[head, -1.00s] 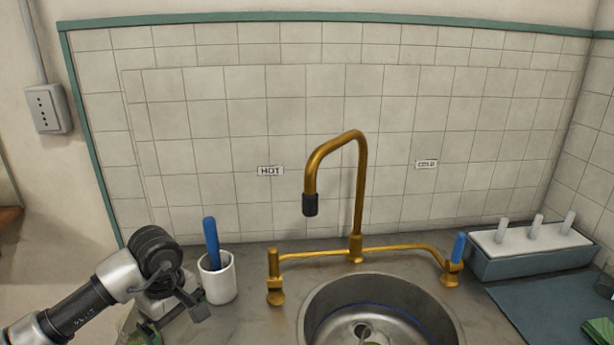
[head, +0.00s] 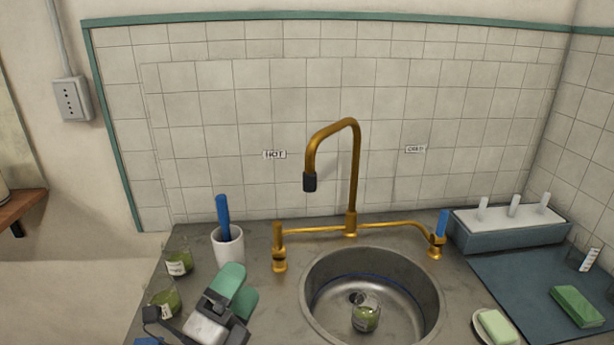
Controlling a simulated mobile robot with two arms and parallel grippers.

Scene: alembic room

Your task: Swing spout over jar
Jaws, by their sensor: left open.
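The brass spout (head: 354,170) rises behind the sink and bends to the left, its black nozzle (head: 310,182) hanging over the back left of the sink. A glass jar with green contents (head: 366,316) stands in the round steel sink (head: 436,300), right of and nearer than the nozzle. My left gripper (head: 236,290), with green finger pads, is open and empty, left of the sink and well below the spout. It touches neither spout nor jar. My right gripper is not in view.
A white cup (head: 228,248) with a blue-handled tool stands behind my left gripper. Two glass jars (head: 178,262) (head: 165,302) stand at the counter's left. Brass taps (head: 279,250) (head: 437,240) flank the spout. A blue mat (head: 520,285), sponge (head: 577,305) and soap dish (head: 482,318) lie right.

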